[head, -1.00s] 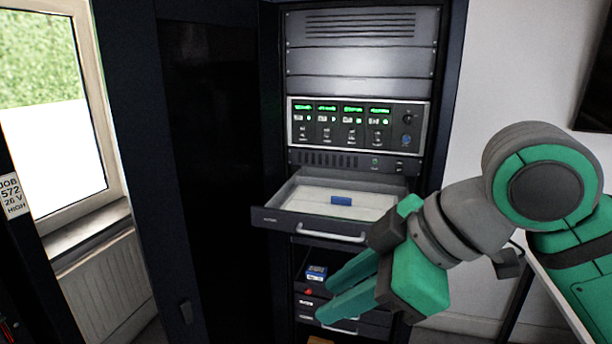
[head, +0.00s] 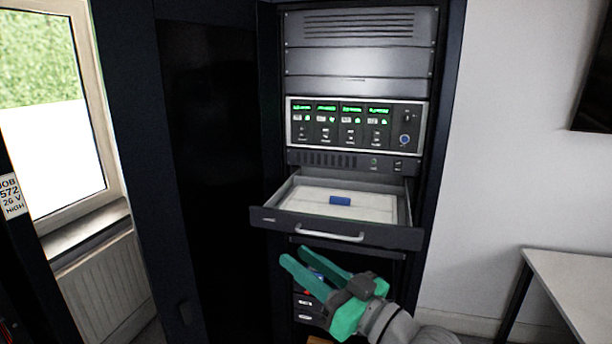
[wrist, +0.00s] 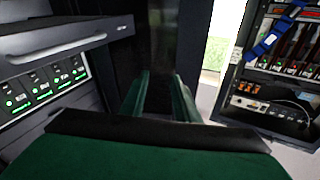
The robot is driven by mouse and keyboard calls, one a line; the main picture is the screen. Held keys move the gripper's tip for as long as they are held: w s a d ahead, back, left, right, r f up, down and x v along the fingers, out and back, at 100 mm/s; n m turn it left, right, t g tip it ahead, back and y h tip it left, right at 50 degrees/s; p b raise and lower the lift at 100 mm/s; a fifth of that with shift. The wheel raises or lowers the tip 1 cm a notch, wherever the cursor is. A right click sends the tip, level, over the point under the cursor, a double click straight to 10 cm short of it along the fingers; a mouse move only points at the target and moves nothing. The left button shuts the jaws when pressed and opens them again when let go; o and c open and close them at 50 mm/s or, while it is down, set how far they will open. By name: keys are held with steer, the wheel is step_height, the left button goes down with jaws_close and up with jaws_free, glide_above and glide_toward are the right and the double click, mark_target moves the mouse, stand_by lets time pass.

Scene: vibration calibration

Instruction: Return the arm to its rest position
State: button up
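My gripper (head: 293,256) is low in the head view, in front of the rack and below the open drawer (head: 378,235). Its two green fingers point up and left and stand apart with nothing between them. In the wrist view the fingers of my gripper (wrist: 160,80) also show a clear gap. My forearm leaves the head view at the bottom edge. The drawer also shows at the upper left of the wrist view (wrist: 60,48), apart from the fingers.
A blue block (head: 340,201) lies in the pulled-out drawer. A unit with green displays (head: 357,124) is above it. A dark cabinet door (head: 215,160) stands left, a white table (head: 580,280) right. In the wrist view, another equipment case (wrist: 275,85) is at right.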

steer(key=s+f+m+t+h, duration=0.25)
steer(key=f+m+h, duration=0.2)
steer(key=f, duration=0.55)
steer(key=s+f+m+t+h, duration=0.1)
steer(key=s+f+m+h, duration=0.3)
steer(key=f, duration=0.7)
steer(key=s+f+m+t+h, duration=0.2)
steer(key=f+m+h, duration=0.3)
steer(key=f, duration=0.5)
steer(key=s+f+g+h, duration=0.1)
steer(key=s+f, duration=0.3)
steer(key=s, duration=0.4)
steer(key=s+f+g+h, duration=0.1)
steer(key=s+f+g, duration=0.1)
steer(key=s+f, duration=0.4)
steer(key=s+r+n+y, duration=0.1)
steer(key=s+n, duration=0.5)
steer(key=s, duration=1)
steer(key=shift+s+d+r, duration=0.15)
steer(key=shift+s+d, duration=0.05)
steer(key=shift+d, duration=0.05)
steer(key=shift+g, duration=0.25)
